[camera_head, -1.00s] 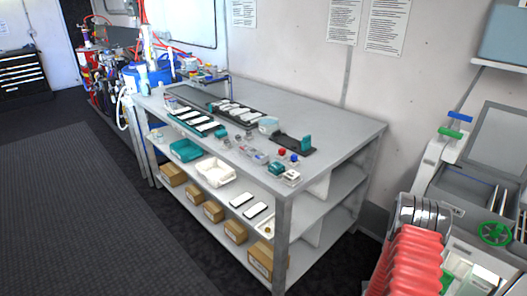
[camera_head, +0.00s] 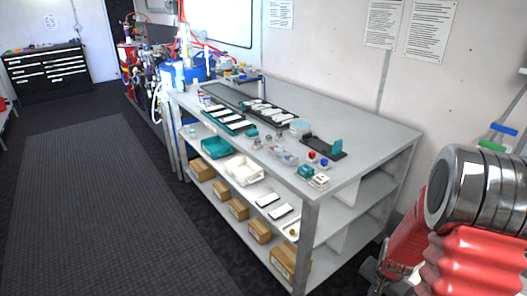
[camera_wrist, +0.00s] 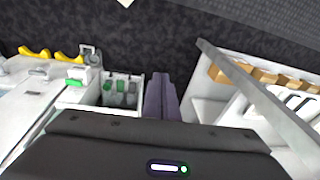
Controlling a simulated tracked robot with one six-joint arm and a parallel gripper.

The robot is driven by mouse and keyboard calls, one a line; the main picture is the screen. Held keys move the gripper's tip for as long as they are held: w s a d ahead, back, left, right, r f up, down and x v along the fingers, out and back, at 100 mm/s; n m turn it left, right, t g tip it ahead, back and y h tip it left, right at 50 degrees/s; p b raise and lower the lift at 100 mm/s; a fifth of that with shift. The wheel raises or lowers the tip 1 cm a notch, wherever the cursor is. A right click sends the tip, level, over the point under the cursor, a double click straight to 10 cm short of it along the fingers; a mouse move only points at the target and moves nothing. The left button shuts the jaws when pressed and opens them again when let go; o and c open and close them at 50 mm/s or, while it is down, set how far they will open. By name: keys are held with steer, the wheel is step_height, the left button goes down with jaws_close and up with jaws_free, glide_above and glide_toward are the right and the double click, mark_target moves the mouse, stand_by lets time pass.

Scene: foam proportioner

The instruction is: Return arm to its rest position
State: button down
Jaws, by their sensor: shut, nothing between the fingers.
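My arm (camera_head: 465,215), with red ribbed sleeves and silver rings, rises at the right of the head view. My gripper (camera_wrist: 159,78) shows in the wrist view as two dark purple-grey fingers pressed together, with nothing between them. They point out over dark floor. The dark gripper body with a small lit display fills the bottom of that view. In the head view a small metal part below the red sleeve may belong to the hand, but its fingers cannot be made out there.
A grey workbench (camera_head: 375,130) with trays and small parts stands left of my arm; its lower shelves hold cardboard boxes (camera_head: 238,209). A white unit with green-capped bottles (camera_wrist: 120,90) lies left of the fingers. The dark floor mat (camera_head: 90,200) is clear.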

steer(key=s+a+r+n+t, duration=0.1)
steer(key=s+a+r+n, duration=0.2)
steer(key=r, duration=0.8)
steer(key=s+a+r+n+t, duration=0.1)
steer(key=s+a+r+n, duration=0.2)
steer(key=s+a+r, duration=0.4)
steer(key=s+a+r+n+t, duration=0.1)
steer(key=s+a+r+n, duration=0.3)
steer(key=a+r, duration=0.5)
step_height(320, 180, up, 7)
steer(key=shift+s+a+f+t+y, duration=0.1)
steer(key=shift+s+a+t+y, duration=0.25)
steer(key=shift+s, duration=0.3)
steer(key=shift+d, duration=0.2)
